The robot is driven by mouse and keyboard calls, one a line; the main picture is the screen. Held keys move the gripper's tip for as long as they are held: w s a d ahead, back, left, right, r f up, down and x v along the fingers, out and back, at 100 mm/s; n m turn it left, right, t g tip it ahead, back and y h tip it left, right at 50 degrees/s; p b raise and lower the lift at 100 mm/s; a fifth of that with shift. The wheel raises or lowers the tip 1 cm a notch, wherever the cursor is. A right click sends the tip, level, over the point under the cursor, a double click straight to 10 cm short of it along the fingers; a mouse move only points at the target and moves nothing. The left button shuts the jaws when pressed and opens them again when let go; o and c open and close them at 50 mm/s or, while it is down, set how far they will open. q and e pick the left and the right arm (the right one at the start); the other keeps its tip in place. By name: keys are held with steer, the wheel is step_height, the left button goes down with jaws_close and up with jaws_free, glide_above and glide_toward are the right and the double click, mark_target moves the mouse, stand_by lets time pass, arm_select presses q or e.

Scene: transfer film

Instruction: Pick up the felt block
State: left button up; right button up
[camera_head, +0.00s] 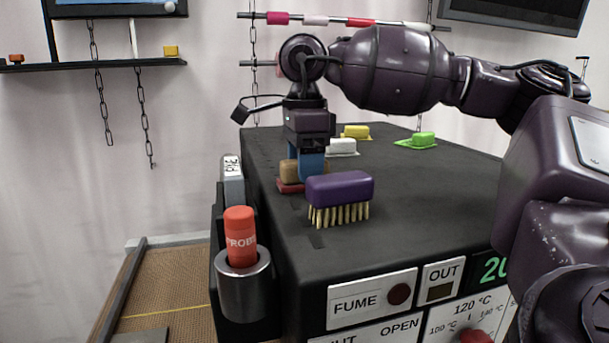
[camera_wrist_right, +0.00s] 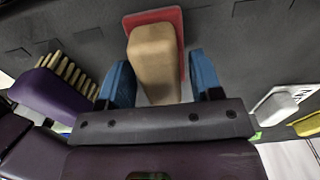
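A tan block (camera_head: 288,171) with a red base (camera_head: 289,187) sits on the dark top of the machine; I take it to be the felt block. In the wrist view the tan block (camera_wrist_right: 153,58) lies between the two blue fingers of my right gripper (camera_wrist_right: 160,75), with its red base (camera_wrist_right: 181,40) showing along the edges. A gap shows at the right finger; whether the left finger touches is unclear. In the head view my right gripper (camera_head: 311,166) points down and partly hides the block. My left gripper is not in view.
A purple brush (camera_head: 340,187) with pale bristles stands close in front of the gripper. White (camera_head: 342,147), yellow (camera_head: 355,131) and green (camera_head: 423,138) blocks sit behind. A red cylinder (camera_head: 240,236) stands in a metal holder (camera_head: 244,285) at the machine's left side. The top's right part is clear.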

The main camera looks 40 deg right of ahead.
steer(key=c, duration=0.7)
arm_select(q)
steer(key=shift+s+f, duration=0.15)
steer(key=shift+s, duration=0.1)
arm_select(e)
steer(key=shift+c, duration=0.6)
arm_select(q)
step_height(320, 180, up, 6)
steer(key=p, duration=0.6)
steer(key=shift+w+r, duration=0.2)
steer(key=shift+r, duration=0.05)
arm_select(e)
step_height(320, 180, up, 20)
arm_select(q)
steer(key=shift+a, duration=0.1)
arm_select(e)
steer(key=shift+o, duration=1.2)
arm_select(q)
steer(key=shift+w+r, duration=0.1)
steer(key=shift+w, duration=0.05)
arm_select(e)
steer(key=shift+c, duration=0.6)
